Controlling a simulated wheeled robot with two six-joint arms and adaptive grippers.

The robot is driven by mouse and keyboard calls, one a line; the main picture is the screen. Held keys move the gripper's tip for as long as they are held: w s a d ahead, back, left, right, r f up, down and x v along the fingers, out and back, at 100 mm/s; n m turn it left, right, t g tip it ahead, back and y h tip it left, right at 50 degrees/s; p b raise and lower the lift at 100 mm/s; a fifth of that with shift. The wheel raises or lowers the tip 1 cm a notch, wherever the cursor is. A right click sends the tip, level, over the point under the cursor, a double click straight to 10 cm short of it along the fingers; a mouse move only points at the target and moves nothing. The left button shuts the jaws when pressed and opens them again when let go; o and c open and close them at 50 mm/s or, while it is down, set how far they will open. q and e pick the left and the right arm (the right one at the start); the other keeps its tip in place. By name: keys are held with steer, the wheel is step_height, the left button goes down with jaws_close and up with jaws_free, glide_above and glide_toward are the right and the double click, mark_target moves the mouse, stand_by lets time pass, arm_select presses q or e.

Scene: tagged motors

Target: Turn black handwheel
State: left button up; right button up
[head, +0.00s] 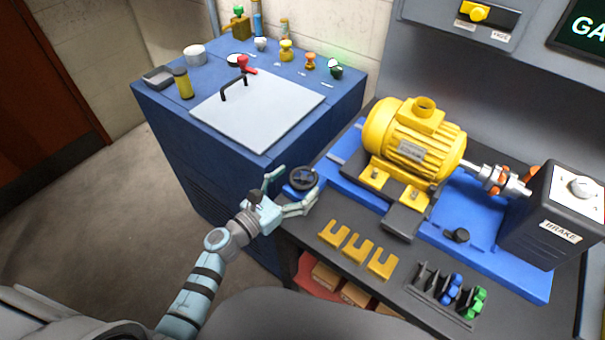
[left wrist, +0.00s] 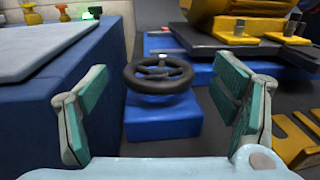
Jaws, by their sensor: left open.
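The black handwheel (head: 302,179) sits on a small blue block (head: 291,191) at the left end of the motor bench. In the left wrist view the handwheel (left wrist: 158,74) stands straight ahead, its rim and hub visible above the blue block (left wrist: 160,118). My left gripper (head: 294,190) is open. In the left wrist view its fingers (left wrist: 165,105) are spread to either side of the block and wheel, with gaps on both sides. No contact with the wheel shows. My right gripper is in neither view.
A yellow motor (head: 412,140) on a blue base stands right of the wheel, coupled to a brake box (head: 558,215). Yellow slotted shims (head: 357,248) lie in front. A blue cabinet (head: 180,125) with a grey lid (head: 258,110) stands close on the left.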

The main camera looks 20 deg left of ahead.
mark_target(303, 177)
arm_select(q)
steer(key=shift+x, duration=1.5)
steer(key=shift+w+a+f, duration=0.1)
steer(key=shift+c, duration=0.4)
steer(key=c, duration=1.1)
steer(key=m+g+h+b, duration=0.2)
steer(key=h, duration=0.1)
steer(key=shift+a+f+m, duration=0.15)
steer(key=shift+f+m, duration=0.1)
steer(key=shift+m, duration=0.05)
steer(key=shift+r+g+h, duration=0.1)
steer(key=shift+g+h, duration=0.2)
steer(key=shift+h, duration=0.1)
steer(key=shift+r+m, duration=0.15)
steer(key=shift+m, duration=0.15)
steer(key=o, duration=1.2)
